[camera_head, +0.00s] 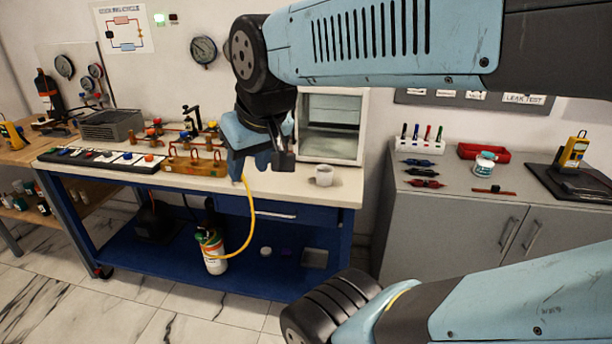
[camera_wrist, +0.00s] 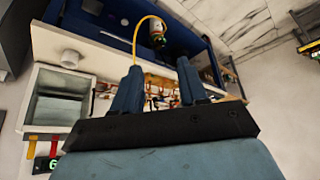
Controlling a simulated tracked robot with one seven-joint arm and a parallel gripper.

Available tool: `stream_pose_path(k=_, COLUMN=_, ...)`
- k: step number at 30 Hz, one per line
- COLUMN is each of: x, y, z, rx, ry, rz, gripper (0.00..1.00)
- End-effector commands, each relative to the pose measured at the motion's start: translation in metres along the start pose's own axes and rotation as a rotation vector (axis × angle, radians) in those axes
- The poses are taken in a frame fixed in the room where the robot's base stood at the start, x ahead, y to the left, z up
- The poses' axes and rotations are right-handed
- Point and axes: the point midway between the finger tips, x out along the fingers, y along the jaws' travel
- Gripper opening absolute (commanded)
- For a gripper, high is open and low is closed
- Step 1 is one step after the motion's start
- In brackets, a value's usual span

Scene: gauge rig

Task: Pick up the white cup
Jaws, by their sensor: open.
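The white cup (camera_head: 324,175) stands upright on the light top of the blue workbench (camera_head: 330,195), near its right end. In the wrist view the cup (camera_wrist: 70,59) shows at the upper left, beside the white open-fronted box. My gripper (camera_head: 262,165) is to the left of the cup in the head view, over the bench and apart from the cup. In the wrist view its two fingers (camera_wrist: 158,85) are spread with nothing held between them. No part of the cup is hidden in the head view.
A glass-fronted white box (camera_head: 331,127) stands behind the cup. A wooden manifold with valves (camera_head: 193,165) is left of my gripper. A yellow hose (camera_head: 249,215) runs down to a gas cylinder (camera_head: 213,252). A grey cabinet (camera_head: 460,218) stands to the right.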

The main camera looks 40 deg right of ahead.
Motion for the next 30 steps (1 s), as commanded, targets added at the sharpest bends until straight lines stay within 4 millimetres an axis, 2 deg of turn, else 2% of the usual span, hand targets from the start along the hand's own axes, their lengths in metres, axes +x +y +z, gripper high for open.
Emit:
stream_pose_path(k=1, x=0.000, y=0.000, z=0.000, rx=0.000, ry=0.000, rz=0.000, gripper=0.43)
stream_pose_path(k=5, x=0.003, y=0.002, z=-0.001, rx=-0.005, ry=-0.012, rz=0.007, gripper=0.56)
stream_pose_path(k=8, x=0.012, y=0.011, z=-0.002, rx=-0.024, ry=-0.053, rz=0.033, gripper=0.66)
stream_pose_path(k=9, x=0.018, y=0.023, z=-0.002, rx=-0.039, ry=-0.078, rz=0.048, gripper=0.69)
stream_pose_path(k=16, x=0.061, y=0.069, z=-0.004, rx=-0.155, ry=-0.277, rz=0.186, gripper=0.90)
stream_pose_path(k=30, x=0.139, y=0.160, z=-0.007, rx=-0.484, ry=-0.691, rz=0.480, gripper=0.90)
